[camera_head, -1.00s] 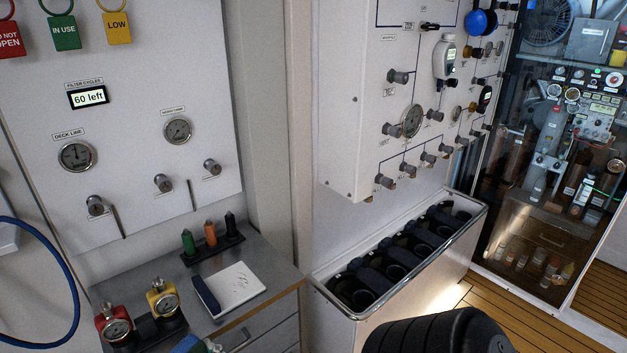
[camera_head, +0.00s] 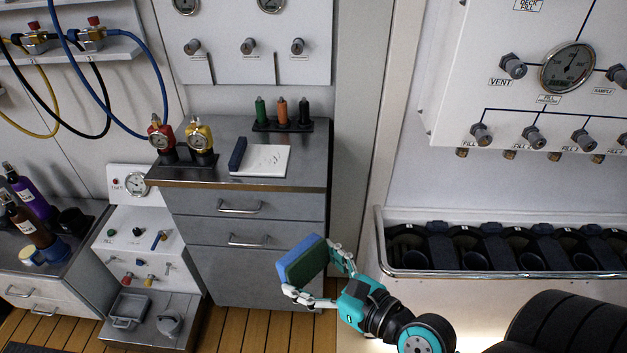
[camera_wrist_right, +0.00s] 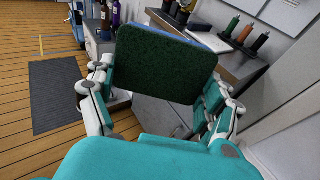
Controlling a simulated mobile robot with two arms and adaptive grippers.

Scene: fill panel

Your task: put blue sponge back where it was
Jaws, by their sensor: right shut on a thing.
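The blue sponge (camera_head: 298,258) has a blue face and a dark green scouring face. My right gripper (camera_head: 313,270) is shut on it, one finger on each side, and holds it up in the air in front of the grey drawer cabinet (camera_head: 190,215). In the right wrist view the sponge's green face (camera_wrist_right: 165,65) fills the space between the fingers, with a blue edge showing along its top. My left gripper is not in view.
A low unit with a grey tray (camera_head: 129,308) stands at the left. A trough of dark holders (camera_head: 500,272) is at the right.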

